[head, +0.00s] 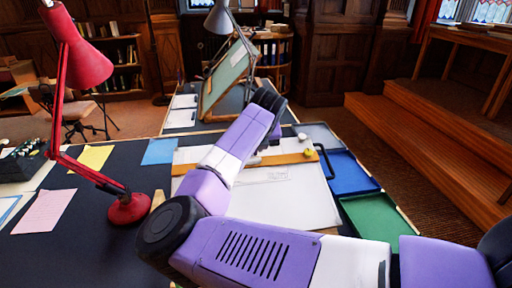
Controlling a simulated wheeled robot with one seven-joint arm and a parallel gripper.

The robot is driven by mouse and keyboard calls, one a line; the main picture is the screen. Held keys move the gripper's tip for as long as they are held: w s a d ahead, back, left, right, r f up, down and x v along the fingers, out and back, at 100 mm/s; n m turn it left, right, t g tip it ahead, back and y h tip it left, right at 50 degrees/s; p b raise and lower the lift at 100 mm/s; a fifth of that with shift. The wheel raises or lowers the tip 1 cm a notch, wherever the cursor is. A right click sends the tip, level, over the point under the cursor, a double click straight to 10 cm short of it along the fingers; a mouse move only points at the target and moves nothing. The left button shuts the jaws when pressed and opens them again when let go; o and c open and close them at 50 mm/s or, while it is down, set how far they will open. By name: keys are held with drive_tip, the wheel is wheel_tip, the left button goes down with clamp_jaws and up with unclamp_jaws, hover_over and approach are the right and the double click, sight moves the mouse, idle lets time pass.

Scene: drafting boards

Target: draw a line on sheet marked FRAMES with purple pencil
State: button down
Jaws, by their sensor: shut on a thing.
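My gripper (255,157) is mostly hidden behind my own purple and white arm, and only a small grey part shows over the drawing board (300,208). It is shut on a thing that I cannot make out. No purple pencil can be told apart in this view. A pale sheet with faint drawn lines (262,176) lies on the board, just below the wooden straightedge (290,158). No word FRAMES can be read on any sheet from here. Any line near the gripper is hidden or too small to tell.
A red desk lamp (128,208) stands left of the board. Blue (350,172) and green (375,218) trays lie to its right, with a black handle (327,160) beside them. Yellow (92,158), pink (43,211) and blue (160,151) papers lie left. A tilted board (226,75) stands behind.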

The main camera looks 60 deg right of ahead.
drive_tip(key=shift+s+d+p, duration=1.15)
drive_tip(key=shift+s+d, duration=0.45)
drive_tip(key=shift+s, duration=0.3)
idle(2.2)
drive_tip(key=shift+r, duration=0.1)
drive_tip(key=shift+s+a+r+p, duration=0.15)
drive_tip(key=shift+a+r+p, duration=0.05)
drive_tip(key=shift+r+p, duration=0.5)
drive_tip(key=shift+s+a+r+p, duration=0.2)
drive_tip(key=shift+a+r+p, duration=0.05)
drive_tip(key=shift+r+p, duration=0.5)
drive_tip(key=shift+s+a+r+p, duration=0.2)
drive_tip(key=shift+r+p, duration=0.35)
drive_tip(key=shift+r, duration=0.25)
wheel_tip(320, 180, up, 8)
drive_tip(key=s+a+p, duration=0.1)
drive_tip(key=p, duration=0.5)
drive_tip(key=shift+a+f, duration=0.15)
